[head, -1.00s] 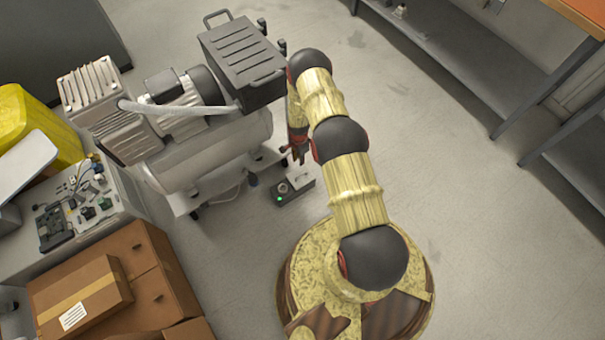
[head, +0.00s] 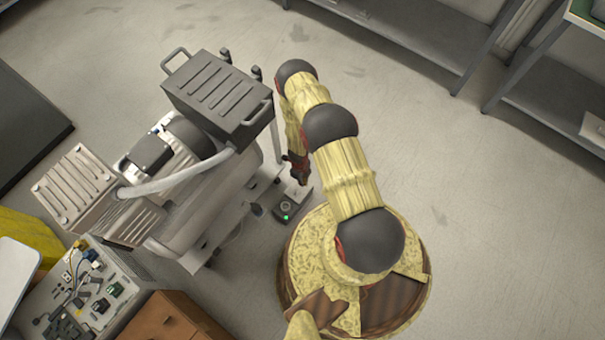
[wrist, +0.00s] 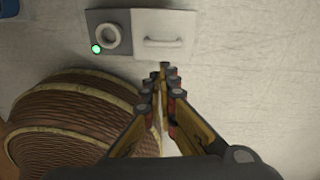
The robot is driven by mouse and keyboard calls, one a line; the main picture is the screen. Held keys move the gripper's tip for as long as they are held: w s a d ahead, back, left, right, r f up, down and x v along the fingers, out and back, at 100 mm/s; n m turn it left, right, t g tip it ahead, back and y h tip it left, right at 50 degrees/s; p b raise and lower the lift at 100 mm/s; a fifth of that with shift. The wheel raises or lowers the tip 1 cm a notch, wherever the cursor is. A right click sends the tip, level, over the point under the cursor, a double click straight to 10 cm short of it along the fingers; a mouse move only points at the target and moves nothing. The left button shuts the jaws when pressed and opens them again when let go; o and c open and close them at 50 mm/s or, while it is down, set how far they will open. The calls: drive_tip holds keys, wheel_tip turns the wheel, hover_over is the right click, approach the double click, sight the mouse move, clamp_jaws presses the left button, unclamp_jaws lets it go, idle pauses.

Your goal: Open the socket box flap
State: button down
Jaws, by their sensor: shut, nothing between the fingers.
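The socket box (head: 287,209) sits on the floor beside the compressor, close to my round base, with a green light at its near end. In the wrist view the socket box (wrist: 95,25) shows a round socket ring (wrist: 107,38) on its left half.
The compressor (head: 205,190) with a dark ribbed box (head: 217,95) on top stands to the left. A bench with small parts (head: 95,290) and a brown carton (head: 165,320) are at lower left. Shelving (head: 430,35) runs along the upper right. Floor on the right is clear.

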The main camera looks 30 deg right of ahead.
drive_tip(key=b, duration=0.4)
approach(305, 192)
drive_tip(key=shift+m, duration=0.3)
drive_tip(key=f, duration=0.5)
drive_tip(key=shift+s+f, duration=0.35)
drive_tip(key=shift+s, duration=0.05)
drive_tip(key=shift+r+p, duration=0.25)
drive_tip(key=shift+p, duration=0.15)
